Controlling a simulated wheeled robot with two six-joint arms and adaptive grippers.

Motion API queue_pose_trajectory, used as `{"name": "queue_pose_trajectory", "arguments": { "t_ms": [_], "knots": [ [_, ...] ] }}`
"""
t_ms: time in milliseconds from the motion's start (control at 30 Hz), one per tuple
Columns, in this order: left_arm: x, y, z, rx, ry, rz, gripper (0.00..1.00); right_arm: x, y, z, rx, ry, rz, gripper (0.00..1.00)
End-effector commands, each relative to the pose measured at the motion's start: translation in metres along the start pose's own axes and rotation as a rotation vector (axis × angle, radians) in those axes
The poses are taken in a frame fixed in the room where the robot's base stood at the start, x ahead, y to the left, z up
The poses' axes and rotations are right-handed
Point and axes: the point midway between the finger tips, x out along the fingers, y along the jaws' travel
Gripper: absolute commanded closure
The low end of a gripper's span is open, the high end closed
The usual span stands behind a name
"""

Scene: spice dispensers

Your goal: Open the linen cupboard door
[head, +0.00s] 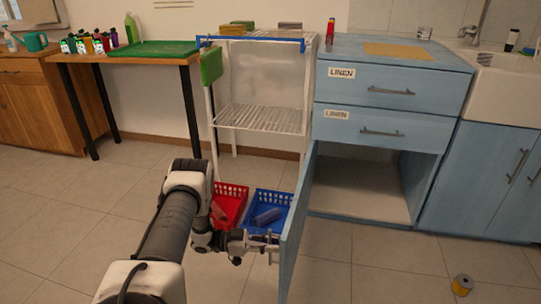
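The blue linen cupboard door (297,234) stands swung wide open, edge-on to me, hinged at the cupboard's left side. The cupboard interior (360,184) behind it shows as an empty open space below two drawers labelled LINEN. My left gripper (266,242) is at the left side of the door, close to its outer face. The door's handle is not clear, and I cannot tell whether the fingers are open or shut on it. My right gripper is not in view.
A red basket (238,192) and a blue basket (283,198) stand on the floor behind my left gripper, under a white wire rack (262,118). The floor right of the door is mostly clear.

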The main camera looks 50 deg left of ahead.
Motion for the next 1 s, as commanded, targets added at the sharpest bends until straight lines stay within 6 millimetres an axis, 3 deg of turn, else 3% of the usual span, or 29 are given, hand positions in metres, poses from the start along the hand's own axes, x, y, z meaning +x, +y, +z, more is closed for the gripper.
{"name": "queue_pose_trajectory", "arguments": {
  "t_ms": [300, 433, 800, 1000],
  "knots": [
    [0.0, -0.001, -0.001, 0.002, 0.001, -0.001, 0.63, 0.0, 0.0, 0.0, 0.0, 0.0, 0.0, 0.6],
    [-0.011, -0.001, 0.0, 0.002, 0.001, -0.003, 0.63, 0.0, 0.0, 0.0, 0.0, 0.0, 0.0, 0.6],
    [-0.1, 0.0, 0.001, 0.003, -0.002, -0.003, 0.63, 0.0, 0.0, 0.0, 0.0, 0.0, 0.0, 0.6],
    [-0.12, 0.0, 0.0, 0.001, 0.0, -0.002, 0.63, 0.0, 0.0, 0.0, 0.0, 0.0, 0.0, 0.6]
  ]
}}
